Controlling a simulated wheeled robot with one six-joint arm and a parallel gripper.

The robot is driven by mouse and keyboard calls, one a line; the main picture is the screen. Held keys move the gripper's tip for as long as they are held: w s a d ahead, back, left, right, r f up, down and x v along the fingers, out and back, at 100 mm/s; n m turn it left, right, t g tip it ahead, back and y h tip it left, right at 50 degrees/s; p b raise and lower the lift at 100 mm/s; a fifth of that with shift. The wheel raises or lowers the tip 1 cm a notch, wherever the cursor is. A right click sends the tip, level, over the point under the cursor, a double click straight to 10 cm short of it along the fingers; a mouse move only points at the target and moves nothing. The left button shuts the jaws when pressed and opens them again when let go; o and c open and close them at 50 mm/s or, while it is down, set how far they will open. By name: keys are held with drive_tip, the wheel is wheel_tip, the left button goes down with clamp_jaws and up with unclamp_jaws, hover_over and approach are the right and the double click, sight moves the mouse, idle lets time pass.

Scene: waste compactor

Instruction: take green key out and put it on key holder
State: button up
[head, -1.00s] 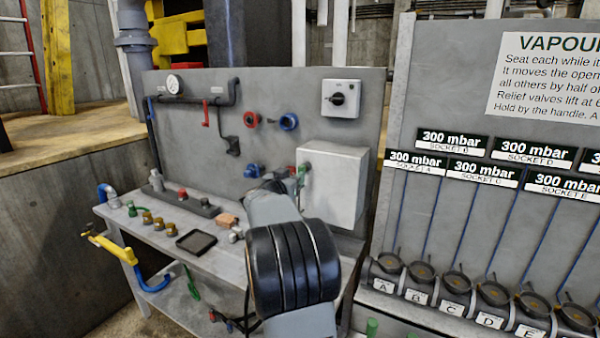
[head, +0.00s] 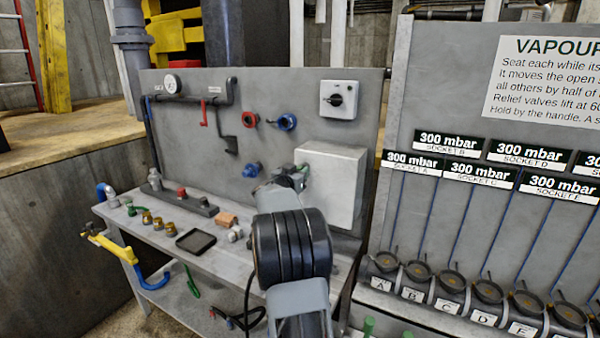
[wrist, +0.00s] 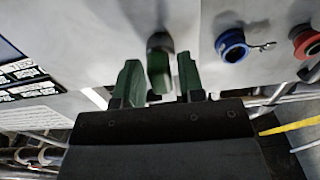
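The green key (wrist: 158,72) sticks out of a grey round lock (wrist: 160,42) on a pale box face in the wrist view. My gripper (wrist: 158,82) is open, with one dark green finger on each side of the key. Narrow gaps show between the key and both fingers. In the head view my gripper is at the left side of the white box (head: 338,185), small and partly hidden by my arm. I cannot make out which thing is the key holder.
The bench (head: 215,258) holds a black tray (head: 196,242), brass fittings and a tan block (head: 227,220). Blue and red valves (head: 287,122) and a rotary switch (head: 338,99) are on the panel. A rack of lettered sockets (head: 450,290) stands right.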

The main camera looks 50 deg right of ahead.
clamp_jaws()
drive_tip(key=shift+s+a, duration=0.15)
drive_tip(key=shift+a, duration=0.45)
idle(0.7)
drive_tip(key=shift+v, duration=2.3)
